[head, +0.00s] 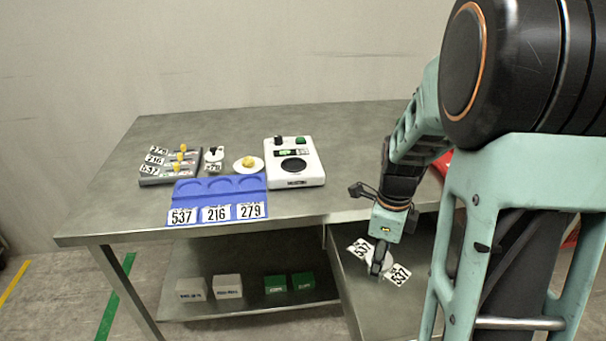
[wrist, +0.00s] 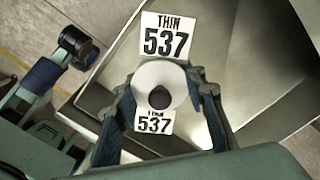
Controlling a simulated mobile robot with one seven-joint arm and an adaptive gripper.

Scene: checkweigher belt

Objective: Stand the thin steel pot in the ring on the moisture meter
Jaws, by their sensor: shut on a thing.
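The thin steel pot (wrist: 180,78) shows from above in the wrist view as a pale round body with a dark round middle. My gripper (wrist: 162,98) has one finger on each side of it and is shut on it. In the head view my gripper (head: 379,262) is over the lower steel surface right of the table. Cards reading 537 (wrist: 164,40) show on two sides of the pot, both marked THIN. The moisture meter (head: 312,171) is a white box on the table, with a dark round ring (head: 294,166) on top. My fingers partly hide the pot in the head view.
A blue tray (head: 217,199) with three hollows and cards 537, 216 and 279 lies left of the meter. A grey rack (head: 157,181) with yellow knobs and a white dish (head: 238,164) stand behind it. White and green boxes (head: 227,286) sit on the lower shelf.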

